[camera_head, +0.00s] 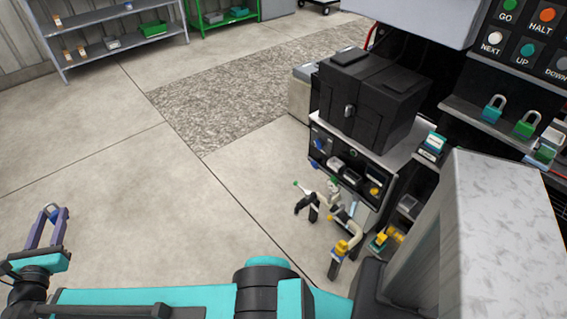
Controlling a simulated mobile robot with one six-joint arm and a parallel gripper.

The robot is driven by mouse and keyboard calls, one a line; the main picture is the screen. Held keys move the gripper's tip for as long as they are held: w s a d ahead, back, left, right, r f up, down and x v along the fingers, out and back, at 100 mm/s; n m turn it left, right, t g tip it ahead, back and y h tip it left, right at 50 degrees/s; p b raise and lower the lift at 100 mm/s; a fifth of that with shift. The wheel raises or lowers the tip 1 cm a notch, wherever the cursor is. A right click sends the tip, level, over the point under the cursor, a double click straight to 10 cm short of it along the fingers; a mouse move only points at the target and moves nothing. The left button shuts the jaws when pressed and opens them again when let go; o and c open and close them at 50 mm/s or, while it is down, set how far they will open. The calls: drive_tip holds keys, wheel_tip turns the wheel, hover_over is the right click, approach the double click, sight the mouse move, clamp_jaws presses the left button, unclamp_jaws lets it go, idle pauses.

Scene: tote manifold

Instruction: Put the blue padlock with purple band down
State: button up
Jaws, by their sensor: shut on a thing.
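My gripper (47,232) is at the lower left of the head view, over bare floor. It has purple fingers on a teal palm. The fingers are closed about a small padlock (51,212) with a grey shackle and a bluish body at the fingertips. Most of its body is hidden or too small to make out, so I cannot tell the band clearly. No surface other than the floor shows near the gripper, and the padlock is held in the air.
A rack at right holds a teal padlock (492,112) and a green padlock (528,126). A black box (365,100) sits on a bench with pipes and valves (335,215) at its front. Grey shelving (105,45) stands at back left. The floor (110,180) is clear.

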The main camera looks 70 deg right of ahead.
drive_tip(key=s+d+f+m+g+h+b, duration=0.15)
drive_tip(key=s+d+g, duration=0.25)
drive_tip(key=d, duration=0.7)
drive_tip(key=s+d+f+m+g+h+b, duration=0.1)
drive_tip(key=s+d+f+m+g+b, duration=0.3)
drive_tip(key=d, duration=0.7)
drive_tip(key=s+d+f+m+g+h, duration=0.1)
drive_tip(key=s+d+m+g, duration=0.3)
drive_tip(key=d, duration=0.7)
drive_tip(key=s+d+f+m+g+y+b, duration=0.1)
drive_tip(key=s+d+f+g+b, duration=0.15)
drive_tip(key=s+d, duration=0.6)
drive_tip(key=s+d+f+m+g+y+b, duration=0.15)
drive_tip(key=s+d+g, duration=0.25)
drive_tip(key=s+d, duration=0.45)
drive_tip(key=s+d+f+m+g+y+b, duration=0.1)
drive_tip(key=s+f+m+g+y, duration=0.1)
drive_tip(key=s, duration=1)
drive_tip(key=s+d+f+m+g+y+b, duration=0.1)
drive_tip(key=s+d+m+g+y+b, duration=0.1)
drive_tip(key=s, duration=1)
drive_tip(key=s+d+f+m+g+y+b, duration=0.2)
drive_tip(key=s+m+g+y, duration=0.2)
drive_tip(key=s, duration=0.9)
drive_tip(key=shift+d+f, duration=0.15)
drive_tip(key=shift+f, duration=0.15)
drive_tip(key=shift+d+f+g+b, duration=0.15)
drive_tip(key=shift+g+b, duration=0.1)
drive_tip(key=shift+b, duration=0.55)
